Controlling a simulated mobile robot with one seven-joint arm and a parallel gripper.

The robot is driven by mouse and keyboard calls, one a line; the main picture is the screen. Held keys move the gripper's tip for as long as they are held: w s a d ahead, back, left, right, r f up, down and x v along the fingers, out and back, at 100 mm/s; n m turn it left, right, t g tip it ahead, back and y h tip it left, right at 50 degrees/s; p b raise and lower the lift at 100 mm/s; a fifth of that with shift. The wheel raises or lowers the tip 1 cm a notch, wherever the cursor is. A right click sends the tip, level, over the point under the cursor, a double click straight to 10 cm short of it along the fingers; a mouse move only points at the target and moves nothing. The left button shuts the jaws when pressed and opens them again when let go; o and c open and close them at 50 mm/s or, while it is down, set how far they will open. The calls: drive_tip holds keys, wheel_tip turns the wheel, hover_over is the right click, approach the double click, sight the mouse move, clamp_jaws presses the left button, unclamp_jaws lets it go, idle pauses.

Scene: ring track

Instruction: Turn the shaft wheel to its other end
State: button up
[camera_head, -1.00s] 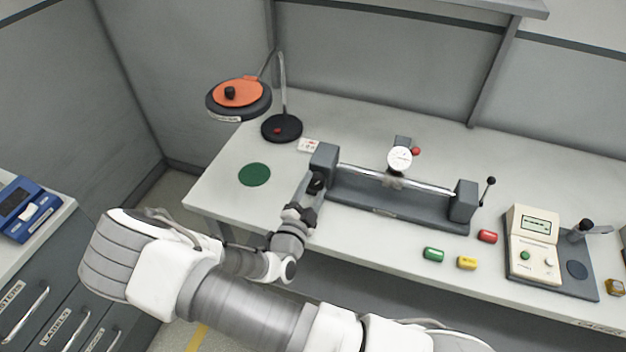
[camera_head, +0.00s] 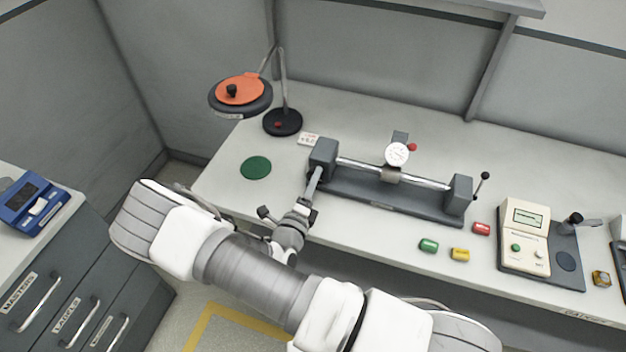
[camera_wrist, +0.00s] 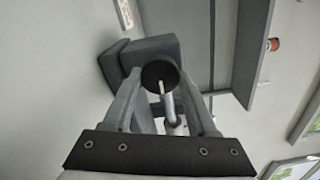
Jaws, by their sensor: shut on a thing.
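The shaft wheel (camera_wrist: 160,72) is a small dark disc with a pale line on its face, seen in the wrist view in front of a grey end block. My gripper (camera_wrist: 162,82) has one finger on each side of the wheel and is shut on it. In the head view my gripper (camera_head: 315,178) reaches the left end block (camera_head: 323,157) of the shaft bench (camera_head: 390,202); the wheel is hidden there. A bright shaft (camera_head: 420,181) runs to the right end block and carries a round dial gauge (camera_head: 397,154).
A lever with a black knob (camera_head: 485,175) stands at the bench's right end. Red (camera_head: 481,229), green (camera_head: 429,245) and yellow (camera_head: 460,254) pieces lie in front. A beige meter (camera_head: 524,236) is to the right. A lamp (camera_head: 240,93) and green disc (camera_head: 256,167) are to the left.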

drive_tip(key=m, duration=0.6)
drive_tip(key=shift+m, duration=0.3)
drive_tip(key=m, duration=0.5)
drive_tip(key=shift+m, duration=0.3)
drive_tip(key=o, duration=1.4)
drive_tip(key=shift+c, duration=0.2)
drive_tip(key=b+v, duration=0.1)
drive_tip(key=v, duration=1.6)
drive_tip(key=shift+s, duration=0.2)
